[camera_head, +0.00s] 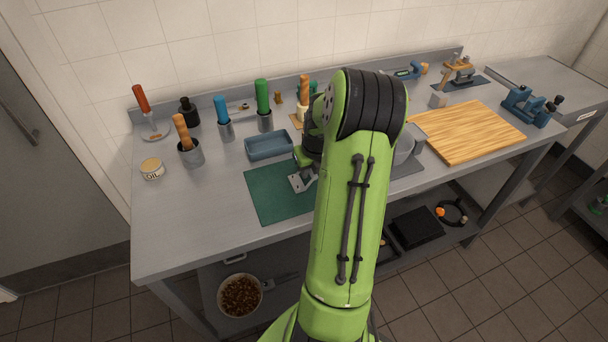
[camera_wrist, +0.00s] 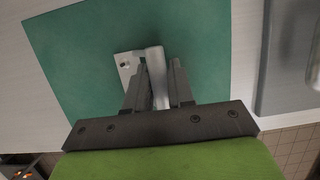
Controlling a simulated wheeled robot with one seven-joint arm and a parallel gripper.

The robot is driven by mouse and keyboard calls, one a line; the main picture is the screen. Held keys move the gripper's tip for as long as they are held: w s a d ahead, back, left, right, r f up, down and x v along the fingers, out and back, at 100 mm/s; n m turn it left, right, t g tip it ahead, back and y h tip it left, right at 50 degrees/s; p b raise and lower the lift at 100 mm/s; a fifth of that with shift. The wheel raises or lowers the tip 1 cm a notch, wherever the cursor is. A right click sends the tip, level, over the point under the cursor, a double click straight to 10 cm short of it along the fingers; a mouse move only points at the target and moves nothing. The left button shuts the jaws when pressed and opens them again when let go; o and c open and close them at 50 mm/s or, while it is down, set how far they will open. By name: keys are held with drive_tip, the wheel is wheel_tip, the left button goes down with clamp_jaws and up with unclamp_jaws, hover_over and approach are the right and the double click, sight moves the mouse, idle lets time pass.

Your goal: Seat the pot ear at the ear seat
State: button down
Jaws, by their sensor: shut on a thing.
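My gripper (camera_wrist: 158,88) is shut on the pot ear (camera_wrist: 153,62), a silvery metal piece with a rounded bar and a flat plate with a hole. The bar stands between the two dark fingers, and the plate shows to their left. In the head view the ear (camera_head: 296,183) is over the green mat (camera_head: 262,196), partly behind my arm. I cannot tell whether it touches the mat. The ear seat cannot be made out, and my arm hides much of that area.
A blue-grey tray (camera_head: 268,146) lies behind the green mat. Holders with coloured-handled tools (camera_head: 224,122) stand along the back. A wooden board (camera_head: 468,132) lies to the right, with a blue clamp-like device (camera_head: 528,106) beyond it. The bench's front left is clear.

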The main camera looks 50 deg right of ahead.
drive_tip(key=shift+r, duration=0.15)
drive_tip(key=shift+r+p, duration=0.8)
drive_tip(key=shift+r, duration=0.1)
drive_tip(key=c, duration=1.5)
unclamp_jaws()
clamp_jaws()
drive_tip(key=shift+r+p, duration=1.7)
drive_tip(key=shift+r, duration=0.35)
drive_tip(key=shift+f, duration=0.1)
